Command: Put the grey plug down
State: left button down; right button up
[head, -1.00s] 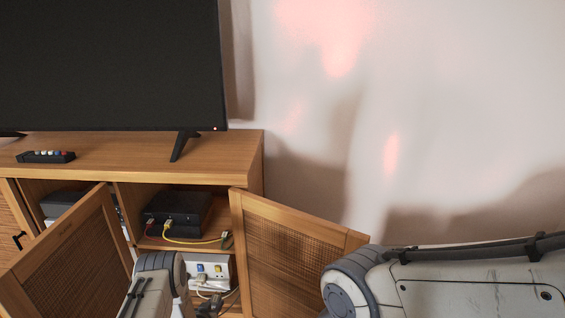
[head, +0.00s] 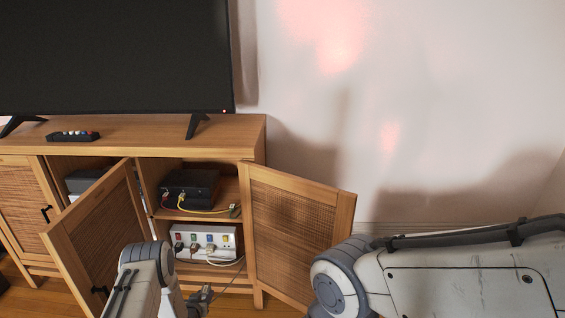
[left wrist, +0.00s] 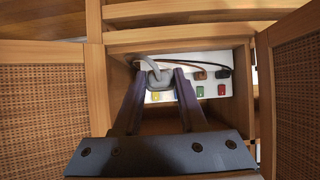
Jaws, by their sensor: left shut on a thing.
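My left gripper (head: 203,294) is in front of the open cabinet, low in the head view. In the left wrist view the same gripper (left wrist: 160,84) is shut on the grey plug (left wrist: 158,77), which sits between its fingertips. A grey cord rises from the plug in that view. In the head view the plug is too small and dark to make out. The white power strip (head: 218,239) stands in the cabinet's lower compartment, with coloured switches and plugs on it; it also shows behind the fingers in the left wrist view (left wrist: 206,75). My right gripper is out of view.
Two open woven doors, left (head: 97,240) and right (head: 297,229), flank the compartment. A black box (head: 190,188) with a yellow cable sits on the shelf above. A remote holder (head: 73,136) and a television (head: 115,55) are on top. Wood floor shows at lower left.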

pick_arm(q)
jog(key=w+d+r, duration=0.1)
jog(key=d+r, duration=0.2)
jog(key=r, duration=0.5)
jog(key=d+r, duration=0.2)
jog(key=r, duration=0.6)
jog(key=s+d+r, duration=0.2)
jog(key=s+r, duration=0.3)
jog(key=r, duration=0.3)
jog(key=s+d+r, duration=0.2)
jog(key=s+r, duration=0.3)
jog(key=r, duration=0.3)
notch_tip(320, 180, up, 32)
jog(key=p, duration=3.2)
jog(key=shift+w, duration=0.3)
jog(key=shift+d, duration=0.15)
